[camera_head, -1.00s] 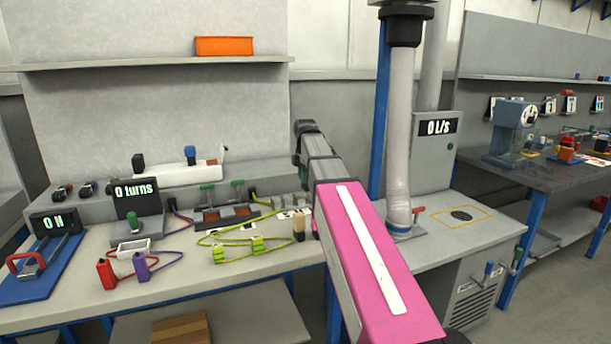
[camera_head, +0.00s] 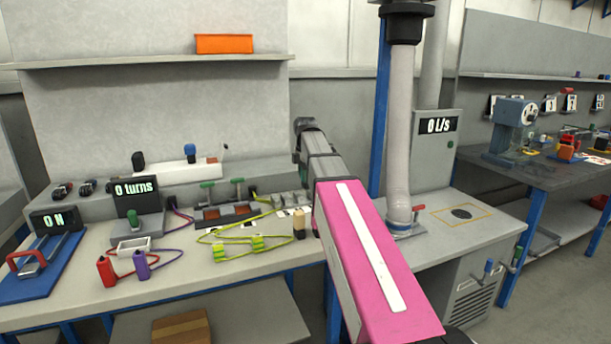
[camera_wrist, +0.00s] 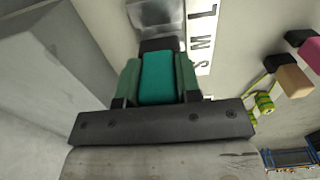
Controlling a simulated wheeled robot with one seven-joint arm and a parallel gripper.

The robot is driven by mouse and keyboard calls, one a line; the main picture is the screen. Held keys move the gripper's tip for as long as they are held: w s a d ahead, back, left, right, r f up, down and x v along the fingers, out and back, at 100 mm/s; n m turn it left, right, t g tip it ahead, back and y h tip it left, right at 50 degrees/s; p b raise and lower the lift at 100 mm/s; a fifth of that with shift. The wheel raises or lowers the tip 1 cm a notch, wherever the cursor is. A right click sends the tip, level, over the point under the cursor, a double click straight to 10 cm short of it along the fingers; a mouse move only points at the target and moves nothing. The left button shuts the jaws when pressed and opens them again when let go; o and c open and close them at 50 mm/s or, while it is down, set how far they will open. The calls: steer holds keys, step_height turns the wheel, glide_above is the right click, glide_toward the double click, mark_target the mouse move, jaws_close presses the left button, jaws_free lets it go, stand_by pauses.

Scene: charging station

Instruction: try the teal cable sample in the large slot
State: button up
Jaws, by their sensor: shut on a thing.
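The teal cable sample (camera_wrist: 158,78) is between the green fingers of my gripper (camera_wrist: 158,88) in the wrist view. The gripper is shut on it. A dark piece (camera_wrist: 160,45) shows at the sample's far end, against a grey metal block (camera_wrist: 150,12) at the top edge. I cannot tell whether the sample's end is inside a slot or only in front of it. A white label strip (camera_wrist: 202,40) marked L, M and S lies just right of the sample. The slot openings are not clearly seen. In the head view my arm hides the gripper and sample.
Yellow-green cables (camera_head: 257,243) and a tan block (camera_head: 299,230) lie on the bench (camera_head: 190,280) left of my arm. The tan block also shows in the wrist view (camera_wrist: 293,80). Red (camera_head: 106,271) and purple (camera_head: 141,265) plugs lie further left. A grey hose (camera_head: 398,130) rises right of my arm.

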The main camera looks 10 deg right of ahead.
mark_target(306, 184)
steer(key=shift+f, duration=2.2)
steer(key=o, duration=1)
steer(key=shift+r, duration=0.1)
step_height(306, 184, up, 10)
steer(key=shift+r, duration=0.25)
